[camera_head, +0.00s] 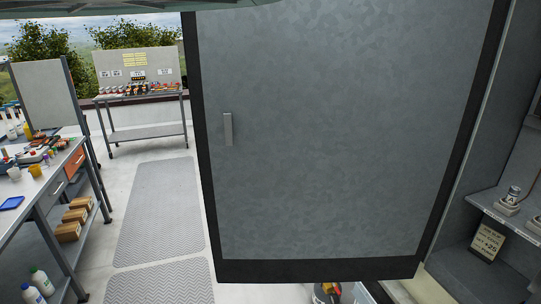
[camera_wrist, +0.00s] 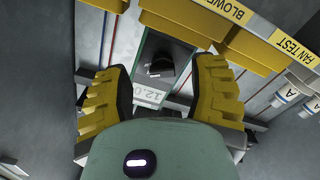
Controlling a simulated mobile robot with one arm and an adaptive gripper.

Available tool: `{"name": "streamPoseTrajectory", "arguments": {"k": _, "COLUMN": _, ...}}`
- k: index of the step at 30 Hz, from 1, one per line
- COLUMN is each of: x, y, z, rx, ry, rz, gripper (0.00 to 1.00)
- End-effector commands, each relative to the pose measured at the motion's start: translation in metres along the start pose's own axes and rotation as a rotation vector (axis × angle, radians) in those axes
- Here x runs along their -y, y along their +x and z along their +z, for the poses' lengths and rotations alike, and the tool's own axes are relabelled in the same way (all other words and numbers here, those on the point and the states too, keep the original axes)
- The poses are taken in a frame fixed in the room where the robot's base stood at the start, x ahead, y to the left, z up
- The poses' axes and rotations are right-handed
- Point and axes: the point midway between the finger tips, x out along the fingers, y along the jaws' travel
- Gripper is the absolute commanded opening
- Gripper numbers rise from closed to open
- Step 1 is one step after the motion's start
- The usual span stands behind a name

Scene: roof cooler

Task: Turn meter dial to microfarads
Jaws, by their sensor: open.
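In the wrist view the meter (camera_wrist: 149,96) is a dark green-edged panel with a pale display that seems to read 12.0, upside down. A black dial knob (camera_wrist: 161,66) sits on it beyond the display. My gripper (camera_wrist: 165,72) is open, with one yellow ribbed finger on each side of the meter. The knob shows between the fingertips, with a gap on both sides. I cannot tell how far the tips are from the meter's face. The dial markings are too small to read. Neither the meter nor my gripper shows in the head view.
In the head view a large grey door (camera_head: 340,130) hides much; a cabinet shelf (camera_head: 488,200) is right, a workbench (camera_head: 45,190) left.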

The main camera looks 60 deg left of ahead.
Motion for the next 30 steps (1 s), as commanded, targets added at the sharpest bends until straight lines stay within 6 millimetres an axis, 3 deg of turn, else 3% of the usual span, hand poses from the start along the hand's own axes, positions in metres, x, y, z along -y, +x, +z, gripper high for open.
{"name": "streamPoseTrajectory", "arguments": {"k": 21, "x": 0.001, "y": -0.052, "z": -0.002, "rx": -0.004, "ry": 0.000, "rz": -0.003, "gripper": 0.58}}
{"name": "streamPoseTrajectory", "arguments": {"k": 30, "x": 0.002, "y": -0.060, "z": -0.001, "rx": 0.000, "ry": 0.002, "rz": -0.003, "gripper": 0.58}}
